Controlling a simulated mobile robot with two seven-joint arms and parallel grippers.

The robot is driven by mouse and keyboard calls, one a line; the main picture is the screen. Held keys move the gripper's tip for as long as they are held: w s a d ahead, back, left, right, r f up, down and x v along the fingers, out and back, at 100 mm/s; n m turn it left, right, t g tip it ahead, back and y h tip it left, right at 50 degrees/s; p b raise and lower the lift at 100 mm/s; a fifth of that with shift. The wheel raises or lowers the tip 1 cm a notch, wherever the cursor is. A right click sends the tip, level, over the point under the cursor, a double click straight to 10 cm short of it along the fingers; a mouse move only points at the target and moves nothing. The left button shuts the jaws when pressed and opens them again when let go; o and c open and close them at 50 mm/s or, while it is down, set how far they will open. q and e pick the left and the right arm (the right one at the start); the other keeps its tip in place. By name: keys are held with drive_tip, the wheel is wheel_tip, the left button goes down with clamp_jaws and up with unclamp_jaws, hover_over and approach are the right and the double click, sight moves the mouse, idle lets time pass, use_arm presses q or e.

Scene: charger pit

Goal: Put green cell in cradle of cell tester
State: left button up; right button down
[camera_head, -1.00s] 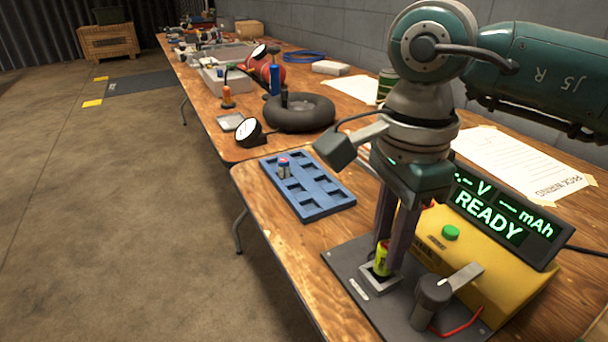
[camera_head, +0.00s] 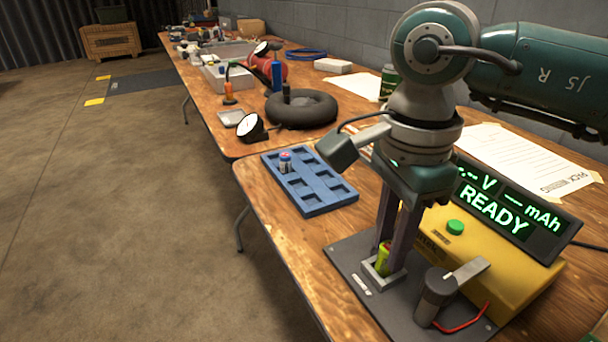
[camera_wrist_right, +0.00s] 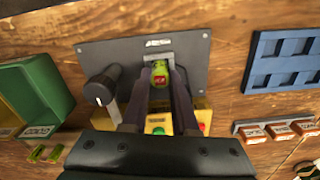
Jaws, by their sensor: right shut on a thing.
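The green cell (camera_head: 384,256) stands upright in the square cradle (camera_head: 372,281) of the cell tester, its lower end inside the cradle. My right gripper (camera_head: 387,248) points down over the cradle and is shut on the green cell; in the right wrist view the cell (camera_wrist_right: 160,73) shows between the fingertips. The tester has a dark base plate (camera_head: 345,262), a yellow body (camera_head: 500,285) and a display (camera_head: 508,208) reading READY, with dashes before V and mAh. A green button (camera_head: 455,227) is on the body. My left gripper is not in view.
A dark clamp post with a grey lever (camera_head: 436,295) stands beside the cradle. A blue tray (camera_head: 325,195) holds one red-topped cell (camera_head: 285,163). The right wrist view shows a green bin (camera_wrist_right: 35,90) with loose green cells (camera_wrist_right: 45,153) near it.

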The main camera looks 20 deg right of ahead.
drive_tip(key=shift+f+b, duration=0.35)
drive_tip(key=shift+f, duration=0.1)
idle(0.7)
drive_tip(key=c, duration=0.6)
unclamp_jaws()
drive_tip(key=shift+r, duration=0.15)
drive_tip(key=shift+r+p, duration=2.85)
drive_tip(key=shift+r, duration=0.6)
